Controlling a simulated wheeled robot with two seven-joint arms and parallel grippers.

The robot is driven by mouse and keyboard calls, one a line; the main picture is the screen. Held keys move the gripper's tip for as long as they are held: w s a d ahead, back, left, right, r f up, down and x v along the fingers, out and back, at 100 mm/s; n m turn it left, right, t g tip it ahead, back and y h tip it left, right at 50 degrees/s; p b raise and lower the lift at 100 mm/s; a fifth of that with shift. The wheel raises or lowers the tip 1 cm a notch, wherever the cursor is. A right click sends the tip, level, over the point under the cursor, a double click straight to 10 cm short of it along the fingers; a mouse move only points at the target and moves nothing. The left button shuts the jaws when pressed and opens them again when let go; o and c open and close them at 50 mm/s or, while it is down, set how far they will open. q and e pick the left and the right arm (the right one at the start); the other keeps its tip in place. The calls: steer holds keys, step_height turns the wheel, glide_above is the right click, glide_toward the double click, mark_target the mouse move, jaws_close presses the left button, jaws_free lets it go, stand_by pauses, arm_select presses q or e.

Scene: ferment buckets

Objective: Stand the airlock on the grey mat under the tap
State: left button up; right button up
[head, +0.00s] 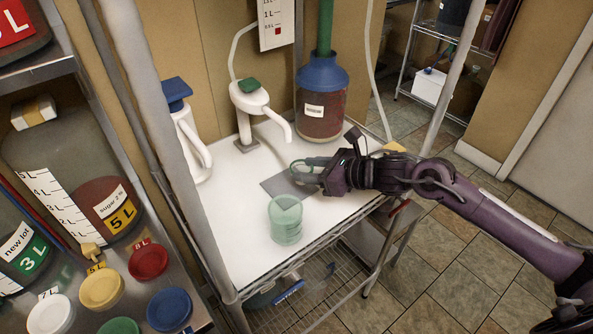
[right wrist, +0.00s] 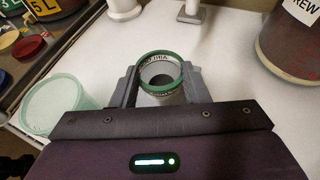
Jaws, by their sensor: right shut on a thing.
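The airlock (head: 303,168), a clear cylinder with a green rim, is between the fingers of my right gripper (head: 312,172), which is shut on it. In the right wrist view the airlock (right wrist: 160,72) shows its open green-rimmed end and some lettering, with one finger of the gripper (right wrist: 160,88) on each side. The grey mat (head: 277,187) lies flat on the white table, partly hidden by the airlock and gripper. The white tap (head: 254,102) with a green top stands behind the mat. Whether the airlock touches the mat cannot be told. My left gripper is not in view.
A pale green translucent cup (head: 286,220) stands just in front of the mat and also shows in the right wrist view (right wrist: 62,103). A blue-topped dispenser (head: 187,135) stands at the back left, and a large blue-necked jug (head: 321,105) at the back right.

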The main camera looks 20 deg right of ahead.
mark_target(296, 163)
steer(key=w+a, duration=0.2)
steer(key=shift+w+a+p, duration=0.25)
steer(key=shift+w+p, duration=0.1)
steer(key=shift+p, duration=0.05)
step_height(296, 163, down, 3)
steer(key=shift+r+p, duration=0.2)
steer(key=shift+p, duration=0.6)
steer(key=shift+f, duration=0.6)
steer(key=o, duration=0.9)
steer(key=shift+o, duration=0.2)
